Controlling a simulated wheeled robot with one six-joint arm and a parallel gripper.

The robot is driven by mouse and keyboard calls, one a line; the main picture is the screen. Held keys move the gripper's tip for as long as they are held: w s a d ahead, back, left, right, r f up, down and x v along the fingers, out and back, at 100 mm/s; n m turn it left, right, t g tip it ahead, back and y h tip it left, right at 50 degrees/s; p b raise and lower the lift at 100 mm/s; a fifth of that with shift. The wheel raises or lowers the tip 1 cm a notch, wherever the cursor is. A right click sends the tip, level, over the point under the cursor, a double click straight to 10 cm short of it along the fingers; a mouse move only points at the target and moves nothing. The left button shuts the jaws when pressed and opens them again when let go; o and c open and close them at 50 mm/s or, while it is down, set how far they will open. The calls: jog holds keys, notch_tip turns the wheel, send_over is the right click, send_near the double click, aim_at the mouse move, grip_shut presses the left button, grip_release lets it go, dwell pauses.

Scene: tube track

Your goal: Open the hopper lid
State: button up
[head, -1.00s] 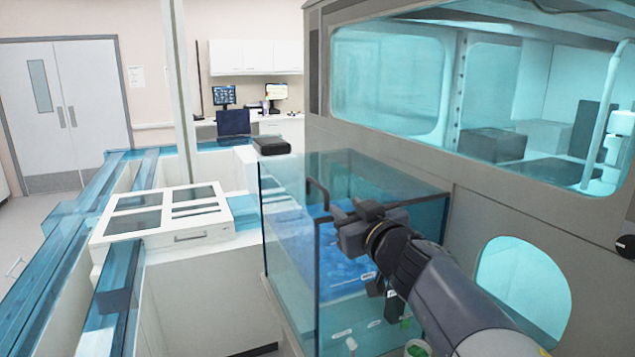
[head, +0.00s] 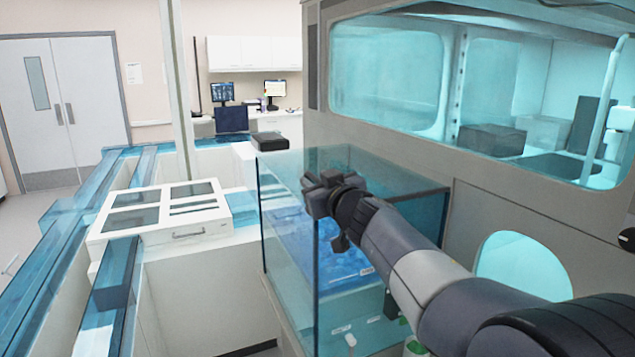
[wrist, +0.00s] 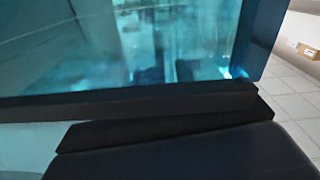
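The hopper is a blue-tinted clear box (head: 285,235) beside the grey cabinet in the head view. Its lid (head: 362,160) is the clear top panel and looks level and closed. My gripper (head: 313,192) is at the lid's near-left side, where the dark handle was seen earlier; the gripper now hides that handle. In the wrist view, a dark bar (wrist: 150,100) crosses in front of teal glass, close to a dark part of my gripper. I cannot tell whether the fingers are closed around the handle.
The grey cabinet (head: 475,215) with a large window stands close on the right. A white flat unit with a drawer handle (head: 155,215) and blue tube tracks (head: 105,255) lie to the left. A small black box (head: 270,142) sits behind the hopper.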

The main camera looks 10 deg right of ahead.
jog(key=shift+c, duration=0.4)
grip_shut()
